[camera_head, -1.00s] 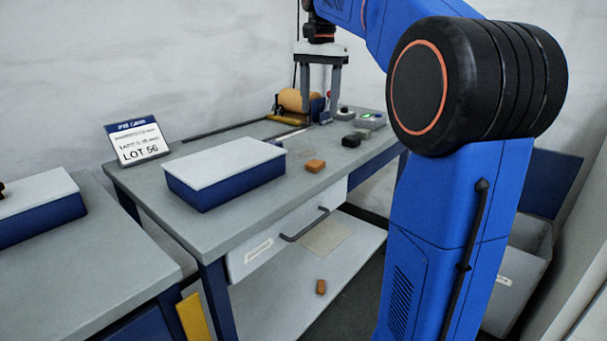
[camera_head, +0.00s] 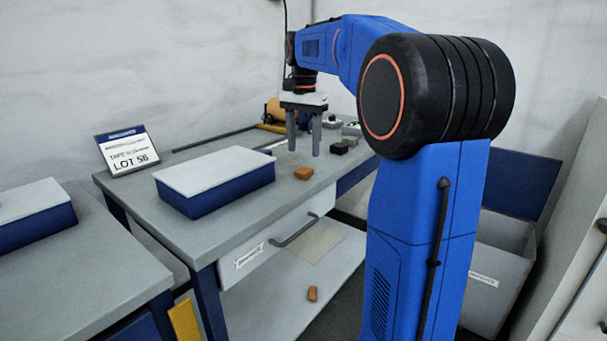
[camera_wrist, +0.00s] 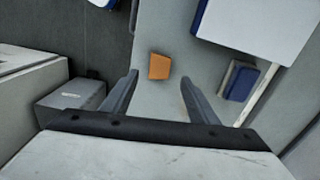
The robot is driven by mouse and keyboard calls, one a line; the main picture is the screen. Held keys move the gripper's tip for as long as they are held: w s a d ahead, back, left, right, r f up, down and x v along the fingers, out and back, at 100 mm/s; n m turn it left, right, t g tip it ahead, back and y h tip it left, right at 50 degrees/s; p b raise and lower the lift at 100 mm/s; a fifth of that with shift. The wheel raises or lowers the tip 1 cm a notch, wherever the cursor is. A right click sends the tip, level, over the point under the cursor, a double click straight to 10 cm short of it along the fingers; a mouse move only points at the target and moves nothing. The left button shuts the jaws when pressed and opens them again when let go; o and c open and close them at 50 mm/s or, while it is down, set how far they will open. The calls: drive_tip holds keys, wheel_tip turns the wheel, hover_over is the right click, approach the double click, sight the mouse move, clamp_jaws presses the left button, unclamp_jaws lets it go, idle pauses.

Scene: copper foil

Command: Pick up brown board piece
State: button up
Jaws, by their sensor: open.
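A small orange-brown board piece (camera_head: 303,173) lies on the grey workbench (camera_head: 240,226) near its front edge, right of the lidded box. A similar brown piece (camera_head: 312,294) lies on the lower shelf. My gripper (camera_head: 303,153) is open and empty above the bench, with its fingers pointing down, apart from the bench piece. In the wrist view one brown piece (camera_wrist: 160,67) shows ahead, between the lines of the two open fingers (camera_wrist: 159,78).
A blue box with a white lid (camera_head: 215,182) stands left of the piece. Dark blocks (camera_head: 339,148) sit to the right, behind it. A sign (camera_head: 127,151) stands at the back left. A drawer with a handle (camera_head: 295,230) is under the benchtop. A grey bin (camera_head: 498,270) is at right.

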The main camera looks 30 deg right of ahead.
sight(303, 170)
drive_tip(key=shift+f, duration=3.25)
drive_tip(key=c, duration=1.1)
